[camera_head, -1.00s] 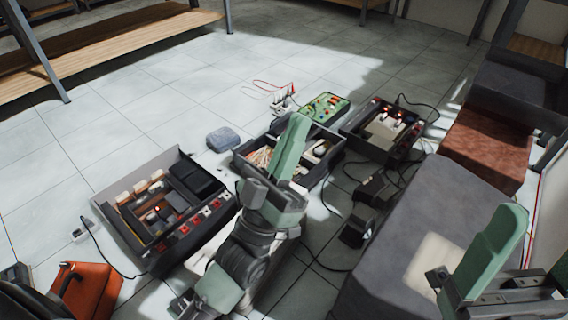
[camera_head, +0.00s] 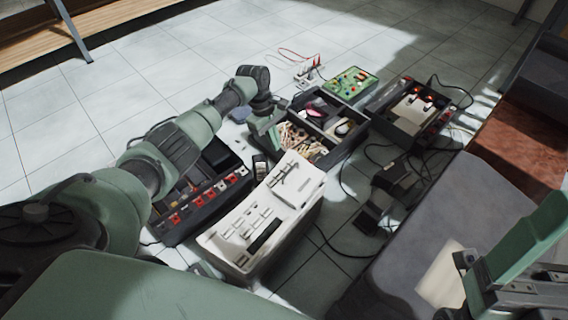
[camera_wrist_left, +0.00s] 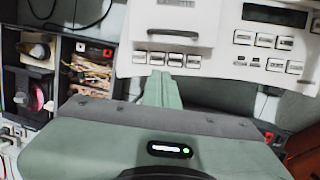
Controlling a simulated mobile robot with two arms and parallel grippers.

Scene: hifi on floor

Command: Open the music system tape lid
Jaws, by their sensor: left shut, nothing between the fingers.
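The white music system (camera_head: 237,225) stands on the floor in the middle of the head view, with several buttons and a dark display strip. Its cassette panel with a dark slot-like handle (camera_wrist_left: 174,33) is at the top of the left wrist view, and the lid looks closed. My left gripper (camera_head: 272,146) is shut and empty, pointing down beside the far end of the system. In the wrist view its fingers (camera_wrist_left: 160,82) end just short of the system's edge by the cassette panel; contact cannot be told. My right gripper (camera_head: 520,245) is partly cut off at lower right.
A dark open case (camera_head: 205,200) lies left of the system. A divided tray with sticks (camera_head: 318,148), a green board (camera_head: 350,83) and a dark lit device (camera_head: 407,115) are behind. Cables cross the floor at right, by a grey block (camera_head: 440,225).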

